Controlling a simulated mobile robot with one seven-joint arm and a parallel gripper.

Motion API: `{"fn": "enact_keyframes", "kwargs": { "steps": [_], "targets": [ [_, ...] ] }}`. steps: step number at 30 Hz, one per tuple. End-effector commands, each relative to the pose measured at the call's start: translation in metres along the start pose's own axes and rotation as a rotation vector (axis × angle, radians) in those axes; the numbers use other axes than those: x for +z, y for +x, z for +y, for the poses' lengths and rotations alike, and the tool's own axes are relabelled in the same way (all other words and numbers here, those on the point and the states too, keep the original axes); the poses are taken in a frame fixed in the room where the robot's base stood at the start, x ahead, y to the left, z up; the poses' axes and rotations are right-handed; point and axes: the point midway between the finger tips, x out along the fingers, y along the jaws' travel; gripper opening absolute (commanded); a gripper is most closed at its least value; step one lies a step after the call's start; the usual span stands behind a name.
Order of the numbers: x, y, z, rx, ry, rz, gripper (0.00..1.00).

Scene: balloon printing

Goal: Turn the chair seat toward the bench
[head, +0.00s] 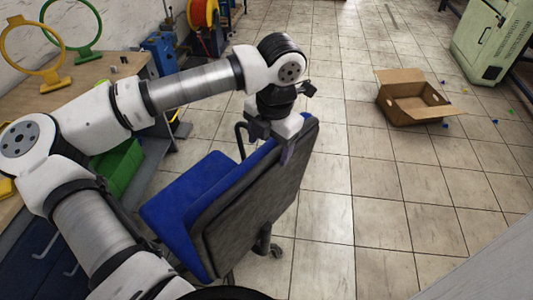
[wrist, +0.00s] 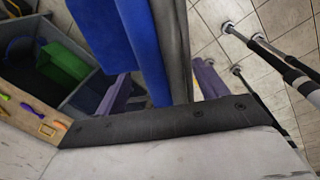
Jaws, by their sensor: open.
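The office chair has a blue seat (head: 175,200) at the left and a backrest (head: 262,190) with a dark grey rear shell, which faces right. The seat extends left of the backrest, toward the bench (head: 110,72). My gripper (head: 278,148) is at the top of the backrest, pointing down. In the wrist view, my gripper (wrist: 165,88) is open, with purple fingers on either side of the blue and grey backrest (wrist: 175,40). I cannot tell whether either finger touches it. My arm and the backrest hide part of the chair.
The bench holds a yellow ring stand (head: 35,65) and a green ring stand (head: 75,35). A green bin (head: 118,165) is beside the chair. A cardboard box (head: 408,97) and a pale green cabinet (head: 490,40) stand right. Tiled floor right of the chair is clear.

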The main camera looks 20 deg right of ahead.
Motion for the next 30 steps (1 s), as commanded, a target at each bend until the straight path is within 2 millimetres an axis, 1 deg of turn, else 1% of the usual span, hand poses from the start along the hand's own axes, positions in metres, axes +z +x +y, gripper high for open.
{"fn": "enact_keyframes", "kwargs": {
  "steps": [4,9,13,20,21,30],
  "targets": [
    [0.000,0.026,-0.001,-0.005,0.001,0.001,0.72],
    [0.000,0.045,0.000,-0.003,0.000,0.000,0.72],
    [0.000,0.051,0.000,-0.001,0.001,-0.001,0.72],
    [0.000,0.052,0.000,-0.001,0.001,-0.001,0.72],
    [0.000,0.052,0.000,-0.001,0.000,-0.001,0.70],
    [0.000,0.052,0.000,-0.001,0.000,-0.001,0.31]
  ]
}}
